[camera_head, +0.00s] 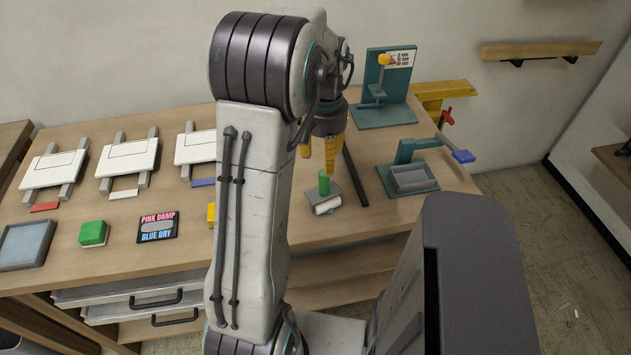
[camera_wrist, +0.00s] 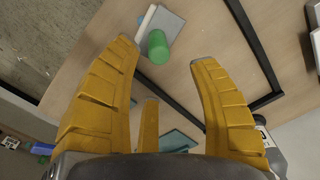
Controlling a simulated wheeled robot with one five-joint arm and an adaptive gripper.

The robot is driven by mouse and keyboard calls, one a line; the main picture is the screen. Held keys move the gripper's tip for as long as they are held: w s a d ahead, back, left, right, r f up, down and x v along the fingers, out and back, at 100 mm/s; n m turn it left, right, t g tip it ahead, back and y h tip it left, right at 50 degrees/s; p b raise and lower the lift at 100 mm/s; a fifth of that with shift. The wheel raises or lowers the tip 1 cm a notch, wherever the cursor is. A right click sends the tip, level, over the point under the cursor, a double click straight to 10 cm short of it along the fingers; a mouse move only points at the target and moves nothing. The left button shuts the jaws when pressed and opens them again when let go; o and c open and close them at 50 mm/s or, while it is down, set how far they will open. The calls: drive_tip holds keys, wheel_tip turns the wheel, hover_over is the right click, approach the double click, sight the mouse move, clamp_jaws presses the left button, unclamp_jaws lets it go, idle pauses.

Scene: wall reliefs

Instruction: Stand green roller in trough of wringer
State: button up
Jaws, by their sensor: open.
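My gripper (camera_head: 331,168) is open and empty, pointing down just above and slightly right of the roller in the head view. In the wrist view the roller (camera_wrist: 158,47) shows between and beyond the spread yellow fingertips (camera_wrist: 163,52), with no visible contact.
A dark bar (camera_head: 355,176) lies between roller and wringer. A teal stand (camera_head: 385,90) is at the back right. White boards (camera_head: 128,165), a green block (camera_head: 93,233), a dark sign (camera_head: 158,226) and a grey tray (camera_head: 25,244) occupy the left.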

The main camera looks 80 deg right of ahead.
sight(324, 172)
drive_tip(key=shift+s+a+f, duration=0.2)
drive_tip(key=shift+s+f, duration=0.05)
drive_tip(key=shift+f, duration=0.4)
drive_tip(key=shift+w+d+f, duration=0.1)
drive_tip(key=shift+w+f, duration=0.05)
drive_tip(key=shift+f, duration=0.55)
drive_tip(key=shift+d+f+p, duration=0.1)
drive_tip(key=shift+f+p, duration=0.4)
drive_tip(key=shift+f, duration=1.55)
drive_tip(key=shift+c, duration=0.2)
clamp_jaws()
